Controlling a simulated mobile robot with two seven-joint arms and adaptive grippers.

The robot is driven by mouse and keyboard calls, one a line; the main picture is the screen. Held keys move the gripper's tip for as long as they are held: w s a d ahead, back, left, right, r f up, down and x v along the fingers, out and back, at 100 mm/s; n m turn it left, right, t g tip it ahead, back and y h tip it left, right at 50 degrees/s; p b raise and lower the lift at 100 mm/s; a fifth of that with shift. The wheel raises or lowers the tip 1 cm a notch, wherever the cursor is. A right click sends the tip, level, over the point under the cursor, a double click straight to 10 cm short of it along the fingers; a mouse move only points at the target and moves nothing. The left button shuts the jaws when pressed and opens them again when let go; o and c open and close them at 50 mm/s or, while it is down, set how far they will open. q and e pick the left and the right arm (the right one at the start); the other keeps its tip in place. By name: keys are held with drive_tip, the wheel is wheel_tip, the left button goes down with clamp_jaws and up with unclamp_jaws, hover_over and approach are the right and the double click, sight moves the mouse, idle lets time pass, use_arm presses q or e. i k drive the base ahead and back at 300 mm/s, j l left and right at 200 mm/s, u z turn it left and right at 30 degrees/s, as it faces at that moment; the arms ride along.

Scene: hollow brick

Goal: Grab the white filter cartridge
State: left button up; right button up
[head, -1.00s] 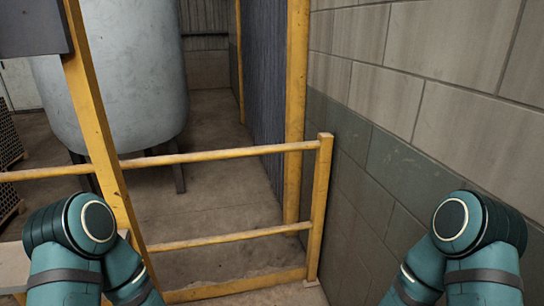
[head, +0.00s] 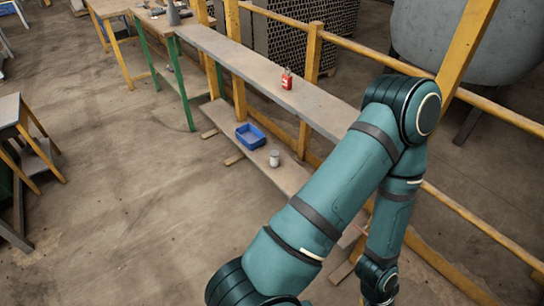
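A small whitish cylinder (head: 274,159), which looks like the white filter cartridge, stands upright on the low shelf board (head: 285,178). It is just right of a blue bin (head: 250,137). It is small in the head view, so its details cannot be made out. Neither gripper shows, and nothing touches the cylinder.
A long upper shelf (head: 260,74) with a red bottle (head: 287,79) runs above the low board. Yellow rails (head: 480,105) and a grey tank (head: 460,40) stand at the right. A small table (head: 10,110) stands at the left. The middle floor (head: 130,200) is clear.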

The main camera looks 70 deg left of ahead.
sight(274, 154)
drive_tip(key=j+u, duration=0.25)
drive_tip(key=j, duration=0.65)
drive_tip(key=u, duration=1.65)
drive_tip(key=j+z, duration=0.1)
drive_tip(key=z, duration=0.35)
drive_tip(key=i+j+z, duration=0.1)
drive_tip(key=z, duration=0.3)
drive_tip(key=j+z, duration=0.1)
drive_tip(key=z, duration=0.35)
drive_tip(key=j+z, duration=0.9)
drive_tip(key=j, duration=0.25)
drive_tip(key=k+j+z, duration=0.15)
drive_tip(key=j, duration=0.2)
drive_tip(key=j+z, duration=0.1)
drive_tip(key=j, duration=0.25)
drive_tip(key=k+j, duration=0.1)
drive_tip(key=j, duration=0.2)
drive_tip(key=k+j, duration=0.1)
drive_tip(key=j, duration=0.25)
drive_tip(key=k+j, duration=0.1)
drive_tip(key=j, duration=0.2)
drive_tip(key=k+j, duration=0.1)
drive_tip(key=j, duration=0.25)
